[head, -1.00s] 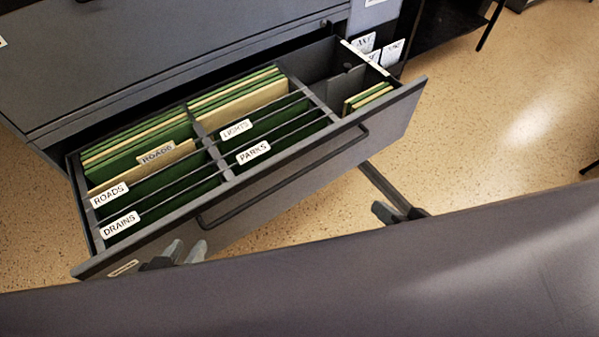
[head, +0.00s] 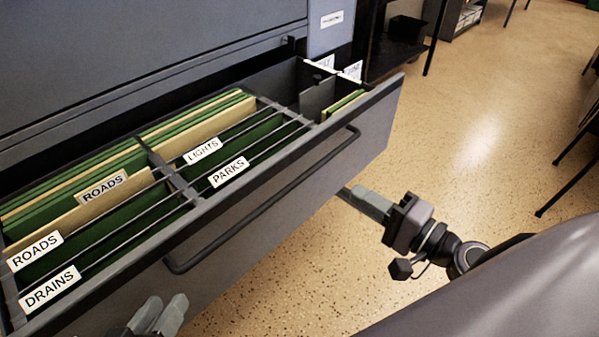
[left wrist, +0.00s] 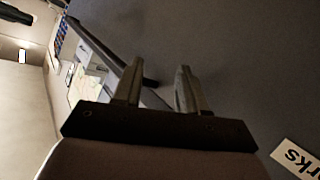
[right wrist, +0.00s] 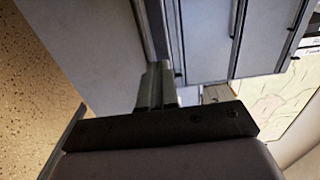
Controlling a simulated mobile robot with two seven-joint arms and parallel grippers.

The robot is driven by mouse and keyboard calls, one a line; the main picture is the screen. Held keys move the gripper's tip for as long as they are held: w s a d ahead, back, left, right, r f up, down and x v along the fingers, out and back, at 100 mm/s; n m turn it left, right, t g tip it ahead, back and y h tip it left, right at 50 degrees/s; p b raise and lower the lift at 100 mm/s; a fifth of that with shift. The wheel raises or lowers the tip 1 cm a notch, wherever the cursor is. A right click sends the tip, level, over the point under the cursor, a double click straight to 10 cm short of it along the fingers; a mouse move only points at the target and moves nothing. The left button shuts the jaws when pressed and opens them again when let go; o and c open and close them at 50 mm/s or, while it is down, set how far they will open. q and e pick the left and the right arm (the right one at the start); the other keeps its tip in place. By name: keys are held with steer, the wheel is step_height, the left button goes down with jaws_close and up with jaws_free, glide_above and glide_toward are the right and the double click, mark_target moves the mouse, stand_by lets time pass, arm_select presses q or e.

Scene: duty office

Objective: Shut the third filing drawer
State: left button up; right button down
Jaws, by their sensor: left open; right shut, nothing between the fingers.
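The grey filing drawer (head: 300,195) stands pulled out of the dark cabinet (head: 120,50), with a long bar handle (head: 262,200) on its front. It holds green and tan folders (head: 150,150) labelled ROADS, DRAINS, LIGHTS and PARKS. I cannot tell from the frames whether it is the third. My left gripper (head: 160,315) is open and empty in front of the drawer's left part, below its top edge; its fingers also show in the left wrist view (left wrist: 158,92). My right gripper (head: 366,203) is shut and empty by the drawer front's right part; contact is unclear. It shows in the right wrist view (right wrist: 158,85).
A dark shelf unit (head: 400,45) stands right of the cabinet. Thin dark furniture legs (head: 565,175) are at the far right. The speckled floor (head: 480,140) between is clear. My own grey body fills the lower right.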

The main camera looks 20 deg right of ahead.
steer(key=p, duration=0.3)
glide_toward(295, 155)
steer(key=x, duration=0.5)
steer(key=shift+w+r, duration=0.15)
steer(key=shift+w+a, duration=0.3)
steer(key=shift+w, duration=0.25)
arm_select(q)
steer(key=shift+s+a+r+m+y, duration=0.2)
steer(key=shift+a+y, duration=0.2)
steer(key=shift+a, duration=0.25)
steer(key=shift+s+a+r+m+y, duration=0.1)
steer(key=shift+s+a+r+y, duration=0.1)
steer(key=shift+a+y, duration=0.3)
arm_select(e)
steer(key=shift+w, duration=0.15)
arm_select(q)
steer(key=shift+a, duration=0.1)
arm_select(e)
steer(key=shift+a, duration=0.1)
arm_select(q)
steer(key=shift+f, duration=0.1)
arm_select(e)
steer(key=shift+w, duration=0.15)
